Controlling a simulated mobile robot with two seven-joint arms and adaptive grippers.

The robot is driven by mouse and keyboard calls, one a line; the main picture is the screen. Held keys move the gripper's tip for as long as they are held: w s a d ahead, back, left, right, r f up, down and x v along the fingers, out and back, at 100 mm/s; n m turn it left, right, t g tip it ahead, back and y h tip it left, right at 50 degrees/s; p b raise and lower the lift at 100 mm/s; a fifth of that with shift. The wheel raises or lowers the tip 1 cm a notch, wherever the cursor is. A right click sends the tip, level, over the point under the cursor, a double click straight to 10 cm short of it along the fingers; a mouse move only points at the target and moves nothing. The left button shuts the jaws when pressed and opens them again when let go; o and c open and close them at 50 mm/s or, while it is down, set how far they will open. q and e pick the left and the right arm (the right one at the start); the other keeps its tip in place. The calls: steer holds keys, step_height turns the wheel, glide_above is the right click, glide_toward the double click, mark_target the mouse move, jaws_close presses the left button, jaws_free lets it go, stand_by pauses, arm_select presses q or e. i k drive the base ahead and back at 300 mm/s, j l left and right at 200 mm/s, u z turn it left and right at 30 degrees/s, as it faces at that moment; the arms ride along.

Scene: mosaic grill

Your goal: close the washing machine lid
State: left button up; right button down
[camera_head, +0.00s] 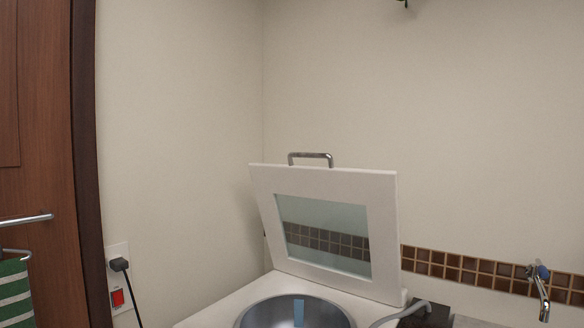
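The washing machine (208,318) shows at the bottom middle, with a white top and a round metal drum opening (262,309). Its white lid (382,215) stands open, tilted up at the back of the machine. The lid has a glass window (322,225) and a metal handle (310,155) on its upper edge. The lower part of the machine is cut off by the frame edge. Neither of my grippers is in view.
A faucet (540,290) juts from the tiled wall strip (450,266) at the right. A grey hose (400,313) lies beside the machine. A plugged-in socket (118,263) is on the left wall, near a wooden door (35,150) with a striped towel (14,292).

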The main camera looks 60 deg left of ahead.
mark_target(377, 190)
steer(key=u, duration=1.65)
steer(key=j, duration=0.05)
